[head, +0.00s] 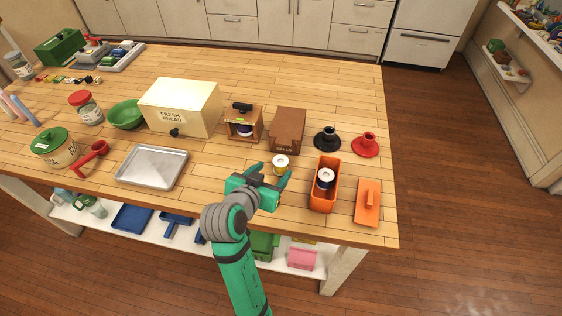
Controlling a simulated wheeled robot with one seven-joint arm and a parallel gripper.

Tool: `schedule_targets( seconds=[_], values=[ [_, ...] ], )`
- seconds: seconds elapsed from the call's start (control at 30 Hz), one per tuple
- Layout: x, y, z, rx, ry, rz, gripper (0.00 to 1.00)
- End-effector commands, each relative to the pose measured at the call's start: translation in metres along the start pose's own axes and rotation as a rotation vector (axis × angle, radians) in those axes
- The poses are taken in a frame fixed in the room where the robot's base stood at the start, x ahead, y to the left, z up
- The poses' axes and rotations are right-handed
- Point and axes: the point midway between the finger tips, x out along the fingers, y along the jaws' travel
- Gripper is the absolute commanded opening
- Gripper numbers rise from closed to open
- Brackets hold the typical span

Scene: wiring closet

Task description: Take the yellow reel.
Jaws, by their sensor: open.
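The yellow reel (280,168), with a pale top and a dark centre hole, stands on the wooden table (330,88) near its front edge. My teal gripper (272,175) is open, with its fingertips just in front of the reel. The reel shows beyond the fingertips; I cannot tell whether its lower edge lies between them. Another reel (325,178), white on top with a dark side, sits in an open orange box to the right.
The orange box (315,200) and its orange lid (368,204) are to the right. Behind stand a small wooden cabinet (258,116) holding a dark reel, a brown box (288,130), and black (327,138) and red (365,144) stands. A metal tray (151,166) lies left.

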Motion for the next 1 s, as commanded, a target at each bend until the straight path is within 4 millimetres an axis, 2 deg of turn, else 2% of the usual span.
schedule_targets(
  seconds=[0.1,0.37,0.7,1.0],
  values=[
    [0.017,0.0,0.0,0.0,0.0,0.001,0.58],
    [0.034,0.0,0.0,0.0,0.0,0.001,0.58],
    [0.077,0.0,0.0,0.001,0.0,0.001,0.58],
    [0.08,0.0,0.0,0.002,0.001,0.001,0.58]
  ],
)
